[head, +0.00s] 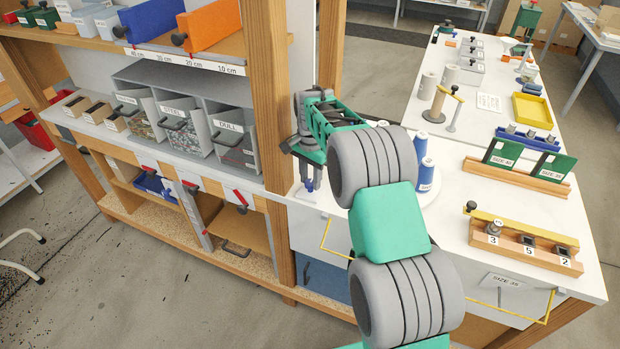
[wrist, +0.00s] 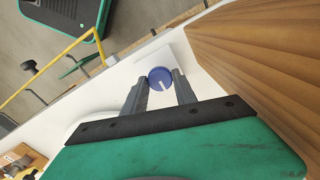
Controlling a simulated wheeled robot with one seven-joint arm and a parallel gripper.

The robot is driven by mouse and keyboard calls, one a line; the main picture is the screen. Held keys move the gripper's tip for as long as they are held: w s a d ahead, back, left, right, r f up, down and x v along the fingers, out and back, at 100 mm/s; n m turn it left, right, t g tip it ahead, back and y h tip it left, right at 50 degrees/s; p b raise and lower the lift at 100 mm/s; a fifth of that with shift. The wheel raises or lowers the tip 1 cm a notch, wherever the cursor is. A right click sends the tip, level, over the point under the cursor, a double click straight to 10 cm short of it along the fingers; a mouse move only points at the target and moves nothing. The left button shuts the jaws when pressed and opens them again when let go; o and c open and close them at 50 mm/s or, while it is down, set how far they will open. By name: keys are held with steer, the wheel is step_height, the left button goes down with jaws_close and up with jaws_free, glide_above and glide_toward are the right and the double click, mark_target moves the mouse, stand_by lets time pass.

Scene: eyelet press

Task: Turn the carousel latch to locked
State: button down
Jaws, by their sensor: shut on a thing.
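The latch is a round blue knob (wrist: 160,78) with a white pointer line, set on a pale plate on the white worktop. I cannot read any locked or unlocked mark around it. My gripper (wrist: 159,86) has one finger on each side of the knob and is shut on it. In the head view my gripper (head: 306,176) points down beside the wooden post, and the knob is hard to make out there. The white round carousel (head: 430,194) carries blue spools (head: 421,146) and is partly hidden behind my arm.
A wooden post (head: 268,90) stands close beside the knob. A yellow rail handle (head: 335,248) sticks out from the bench front. Size-marked green plates (head: 502,151) and a wooden block with numbered pieces (head: 525,247) stand on the worktop at the right.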

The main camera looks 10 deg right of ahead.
mark_target(310, 181)
steer(key=shift+w+r, duration=0.15)
steer(key=shift+r, duration=0.05)
steer(key=c, duration=1.4)
jaws_free()
steer(key=o, duration=0.4)
steer(key=shift+f, duration=0.1)
step_height(310, 181, up, 7)
steer(key=shift+r+b, duration=0.1)
steer(key=shift+b, duration=0.45)
steer(key=shift+r, duration=0.3)
